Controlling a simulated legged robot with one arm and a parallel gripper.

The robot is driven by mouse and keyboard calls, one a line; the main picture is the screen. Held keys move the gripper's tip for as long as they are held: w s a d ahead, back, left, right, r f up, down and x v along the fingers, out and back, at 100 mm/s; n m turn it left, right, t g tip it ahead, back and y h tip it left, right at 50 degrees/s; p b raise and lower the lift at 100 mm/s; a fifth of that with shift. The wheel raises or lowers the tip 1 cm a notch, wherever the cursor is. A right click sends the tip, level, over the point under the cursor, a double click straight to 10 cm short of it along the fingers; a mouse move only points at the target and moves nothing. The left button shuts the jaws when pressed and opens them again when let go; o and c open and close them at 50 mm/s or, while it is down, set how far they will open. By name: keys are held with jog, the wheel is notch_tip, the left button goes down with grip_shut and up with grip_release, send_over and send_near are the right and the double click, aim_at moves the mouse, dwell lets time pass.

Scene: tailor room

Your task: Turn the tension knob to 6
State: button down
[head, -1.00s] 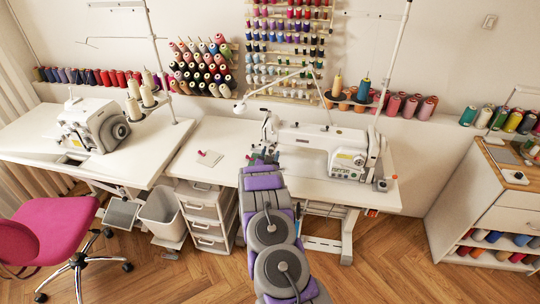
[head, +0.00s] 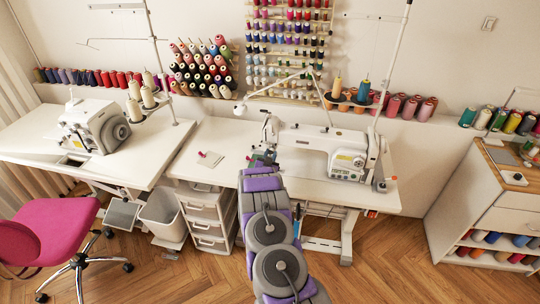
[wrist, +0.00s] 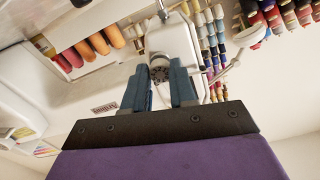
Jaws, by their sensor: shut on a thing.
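The white sewing machine (head: 320,152) stands on the right-hand table, and its head end also shows in the wrist view (wrist: 178,40). The tension knob (wrist: 160,72) is a small round grey part on that head end. My gripper (wrist: 159,90) has blue fingers, one on each side of the knob, and is shut on it. The knob's numbers are too small to read. In the head view my arm reaches up to the machine's left end, and it hides the knob and most of my gripper (head: 263,157).
A white thread stand rises behind the machine, with thread spools (head: 405,104) along the wall ledge. A second machine (head: 93,126) sits on the left table. A drawer unit (head: 207,215), a bin (head: 160,212) and a pink chair (head: 58,232) stand to the left.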

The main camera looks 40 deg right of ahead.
jog(key=n+p, duration=0.1)
jog(key=p, duration=0.1)
jog(key=n+p, duration=0.2)
jog(key=shift+r+n, duration=0.2)
jog(key=shift+n, duration=0.1)
jog(key=shift+f+n+p, duration=0.1)
jog(key=shift+n+p, duration=1.05)
jog(key=shift+n, duration=0.65)
jog(key=c, duration=0.9)
grip_release()
jog(key=shift+f, duration=0.1)
jog(key=p+v, duration=0.1)
jog(key=v, duration=1.6)
jog(key=shift+s+a+p, duration=0.1)
jog(key=shift+s+p, duration=0.05)
jog(key=shift+p, duration=0.2)
